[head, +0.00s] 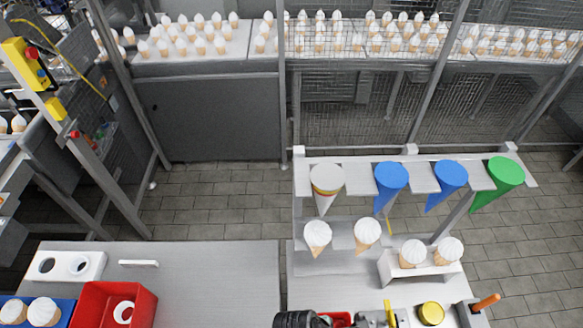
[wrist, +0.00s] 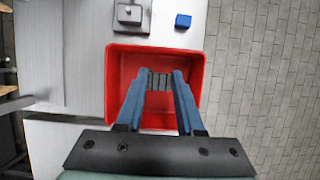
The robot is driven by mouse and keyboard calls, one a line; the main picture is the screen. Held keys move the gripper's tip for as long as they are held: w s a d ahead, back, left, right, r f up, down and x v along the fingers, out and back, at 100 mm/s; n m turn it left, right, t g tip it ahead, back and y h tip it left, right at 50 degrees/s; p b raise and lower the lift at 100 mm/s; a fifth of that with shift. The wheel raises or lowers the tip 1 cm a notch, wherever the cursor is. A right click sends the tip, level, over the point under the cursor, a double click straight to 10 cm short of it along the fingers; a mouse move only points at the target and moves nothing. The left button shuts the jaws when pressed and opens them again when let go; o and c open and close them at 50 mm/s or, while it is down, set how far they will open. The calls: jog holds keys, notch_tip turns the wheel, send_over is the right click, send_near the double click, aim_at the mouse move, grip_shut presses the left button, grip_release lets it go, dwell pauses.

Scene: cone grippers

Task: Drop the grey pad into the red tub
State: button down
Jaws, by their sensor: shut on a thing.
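In the wrist view my gripper (wrist: 160,78) reaches out with two blue fingers over the red tub (wrist: 196,70). The fingers are shut on the grey pad (wrist: 159,82), a dark grey ribbed piece between the fingertips. The pad shows against the inside of the tub, within its rim as seen from above; its height over the floor of the tub I cannot tell. The fingers and palm hide the near part of the tub. In the head view only a sliver of red (head: 338,318) shows at the bottom edge, and the pad cannot be made out.
A grey block with a knob (wrist: 130,14) and a small blue block (wrist: 183,20) lie beyond the tub. Another red container (head: 140,302) holds a white ring at left. A rack of coloured cones (head: 447,176) stands behind. Tiled floor (wrist: 275,80) lies right.

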jog(key=shift+f+b, duration=0.55)
jog(key=shift+f, duration=0.25)
jog(key=shift+c, duration=2.3)
grip_release()
jog(key=shift+r, duration=0.1)
jog(key=v, duration=1.3)
jog(key=shift+b, duration=0.4)
